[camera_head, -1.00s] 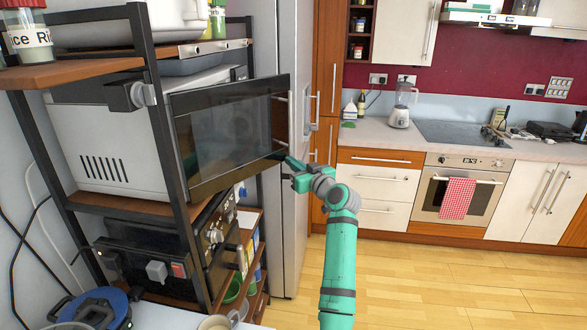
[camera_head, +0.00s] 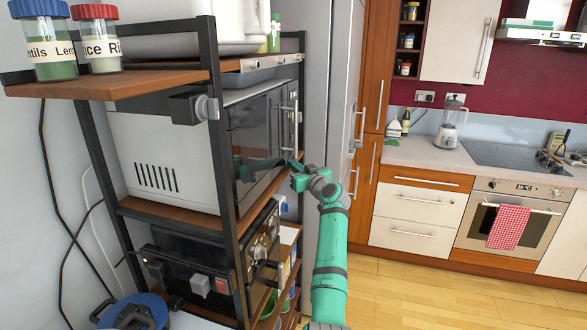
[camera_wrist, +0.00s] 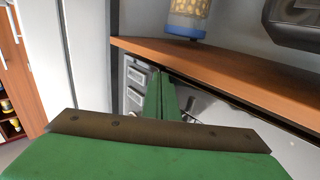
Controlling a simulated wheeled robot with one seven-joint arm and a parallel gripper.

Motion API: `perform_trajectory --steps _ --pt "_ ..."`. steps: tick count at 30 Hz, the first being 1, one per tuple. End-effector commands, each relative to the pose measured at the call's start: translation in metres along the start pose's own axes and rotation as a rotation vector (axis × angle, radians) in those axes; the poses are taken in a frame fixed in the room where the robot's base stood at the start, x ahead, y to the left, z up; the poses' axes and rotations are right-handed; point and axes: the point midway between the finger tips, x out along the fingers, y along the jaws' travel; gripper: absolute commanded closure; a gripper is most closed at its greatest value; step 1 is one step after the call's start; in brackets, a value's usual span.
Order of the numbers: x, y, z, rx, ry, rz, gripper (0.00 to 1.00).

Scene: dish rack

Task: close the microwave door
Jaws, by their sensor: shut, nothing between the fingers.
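The microwave (camera_head: 165,165) sits on the middle shelf of the rack, its grey vented side facing me. Its dark glass door (camera_head: 255,150) lies along the front of the body, flush or almost flush; I cannot tell whether a thin gap remains. The upright handle (camera_head: 290,128) is at the far end of the door. My gripper (camera_head: 292,164) is at the lower far corner of the door, its fingertips towards the door front; contact is unclear. In the wrist view the green fingers (camera_wrist: 160,95) are together with nothing between them.
The black-framed rack holds jars (camera_head: 98,40) on its wooden top board (camera_head: 150,83) and a dark oven-like appliance (camera_head: 185,262) below. A tall grey fridge (camera_head: 335,90) stands just behind my gripper. The wooden floor (camera_head: 400,295) to the right is clear.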

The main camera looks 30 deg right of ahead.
Motion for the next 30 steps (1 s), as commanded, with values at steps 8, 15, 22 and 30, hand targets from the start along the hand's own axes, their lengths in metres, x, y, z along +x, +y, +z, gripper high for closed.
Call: perform_trajectory --steps 8,15,22,30 --pt "-0.007 0.013 0.0 0.0 0.001 0.009 1.0" --pt "-0.027 0.041 0.0 0.0 0.002 0.009 1.0" --pt "-0.055 0.064 0.0 0.0 0.001 -0.003 1.0" --pt "-0.075 0.079 0.0 0.0 0.001 -0.016 1.0"
